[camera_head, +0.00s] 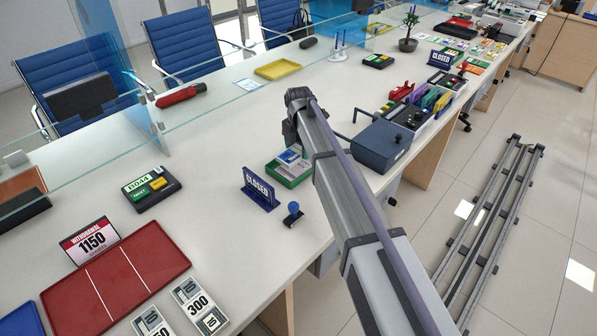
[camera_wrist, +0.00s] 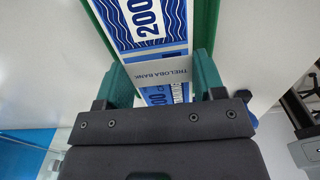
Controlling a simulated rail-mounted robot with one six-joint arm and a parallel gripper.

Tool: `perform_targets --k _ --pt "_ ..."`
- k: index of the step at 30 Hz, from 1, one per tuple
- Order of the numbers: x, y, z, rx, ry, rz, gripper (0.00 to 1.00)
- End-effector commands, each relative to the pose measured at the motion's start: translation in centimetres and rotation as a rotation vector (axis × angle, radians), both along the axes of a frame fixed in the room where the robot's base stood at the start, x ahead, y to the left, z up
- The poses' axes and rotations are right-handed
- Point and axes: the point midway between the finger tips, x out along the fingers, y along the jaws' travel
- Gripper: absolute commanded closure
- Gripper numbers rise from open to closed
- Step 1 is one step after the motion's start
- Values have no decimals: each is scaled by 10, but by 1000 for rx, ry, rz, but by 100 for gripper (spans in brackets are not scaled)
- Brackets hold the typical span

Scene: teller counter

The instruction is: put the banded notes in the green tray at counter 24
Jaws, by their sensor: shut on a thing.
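The green tray (camera_head: 287,180) stands on the white counter, left of my arm link in the head view. Blue-and-white banded notes (camera_head: 290,155) show within its outline, partly hidden by my arm. In the wrist view the banded notes (camera_wrist: 147,40) carry a grey-white bank band and lie between green walls of the tray (camera_wrist: 205,25). My gripper (camera_wrist: 164,84) is shut on the notes, with a green finger on each side of the band. I cannot tell whether the notes touch the tray floor. My gripper is hidden in the head view.
A dark blue box (camera_head: 381,145) is right of my arm. A red tray (camera_head: 118,280) and a yellow tray (camera_head: 277,69) lie farther off. A clear screen edges the counter.

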Motion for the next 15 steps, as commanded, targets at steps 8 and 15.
perform_targets --k 8,15 --pt "0 0 -35 0 0 0 64" --pt "0 0 -46 0 0 1 69"
